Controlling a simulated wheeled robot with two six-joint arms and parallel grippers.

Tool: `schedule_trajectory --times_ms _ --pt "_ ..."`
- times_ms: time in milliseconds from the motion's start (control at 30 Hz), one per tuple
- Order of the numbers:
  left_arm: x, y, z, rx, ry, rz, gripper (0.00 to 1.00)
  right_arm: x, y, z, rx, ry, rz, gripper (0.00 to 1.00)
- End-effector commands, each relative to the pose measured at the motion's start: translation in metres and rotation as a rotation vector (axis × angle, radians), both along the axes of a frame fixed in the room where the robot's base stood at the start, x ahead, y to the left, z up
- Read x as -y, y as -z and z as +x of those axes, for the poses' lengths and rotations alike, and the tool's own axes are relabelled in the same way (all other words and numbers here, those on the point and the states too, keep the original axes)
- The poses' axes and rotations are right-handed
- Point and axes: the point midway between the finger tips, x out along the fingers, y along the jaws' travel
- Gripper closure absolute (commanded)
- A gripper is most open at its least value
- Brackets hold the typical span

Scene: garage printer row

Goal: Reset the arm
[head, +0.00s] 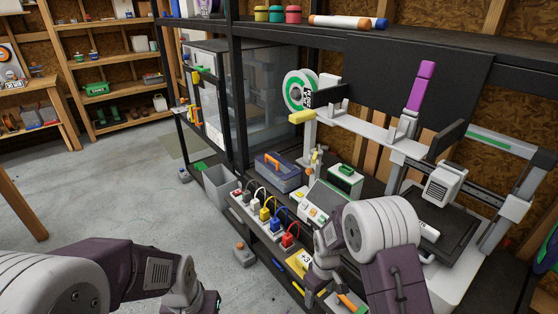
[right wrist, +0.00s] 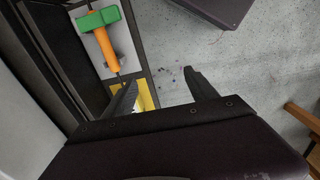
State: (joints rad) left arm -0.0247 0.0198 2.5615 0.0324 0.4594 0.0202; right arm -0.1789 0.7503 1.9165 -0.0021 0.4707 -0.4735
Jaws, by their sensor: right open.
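My right arm reaches in over the front of the printer bench in the head view, its wrist bent down beside the shelf edge. My right gripper shows best in the right wrist view (right wrist: 163,95), with its two dark fingers apart and nothing between them. Concrete floor and a sliver of yellow show beyond the fingers. My left arm lies low at the left of the head view, over the floor; its fingers are not visible.
A green-headed tool with an orange handle (right wrist: 101,45) lies close to my right fingers. A 3D printer (head: 400,150), a blue toolbox (head: 278,172) and several coloured plugs (head: 264,213) are on the bench. A grey bin (head: 219,187) stands left.

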Motion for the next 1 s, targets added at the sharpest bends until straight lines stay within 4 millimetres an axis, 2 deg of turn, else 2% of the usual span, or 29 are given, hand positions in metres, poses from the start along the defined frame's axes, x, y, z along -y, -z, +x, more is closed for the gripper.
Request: schedule_trajectory --times_ms 33,167,367,467,567,633,700,800,867,1000 --pt "0.0 -0.011 0.001 0.003 0.0 0.0 0.64 0.002 -0.021 0.009 0.03 0.008 0.005 0.33" --pt "0.0 -0.021 0.001 0.003 0.0 0.0 0.64 0.007 -0.055 0.019 0.082 0.028 0.014 0.33" --pt "0.0 -0.044 0.001 0.003 0.0 0.0 0.64 0.024 -0.122 0.012 0.149 0.08 0.024 0.33" --pt "0.0 -0.057 0.001 0.003 0.0 0.0 0.64 0.034 -0.157 -0.004 0.175 0.139 0.031 0.33" --pt "0.0 -0.071 0.001 0.003 0.0 0.0 0.64 0.044 -0.19 -0.03 0.191 0.229 0.041 0.33" --pt "0.0 -0.08 0.001 0.003 0.0 0.0 0.64 0.05 -0.207 -0.055 0.192 0.315 0.048 0.33" --pt "0.0 -0.086 0.001 0.003 0.0 0.0 0.64 0.055 -0.215 -0.087 0.176 0.423 0.055 0.33" --pt "0.0 -0.081 0.001 0.003 0.0 0.0 0.64 0.056 -0.199 -0.124 0.117 0.555 0.053 0.33" --pt "0.0 -0.081 0.001 0.003 0.0 0.0 0.64 0.056 -0.193 -0.136 0.088 0.618 0.049 0.33" --pt "0.0 -0.081 0.001 0.003 0.0 0.0 0.64 0.056 -0.194 -0.134 0.089 0.682 0.054 0.33"
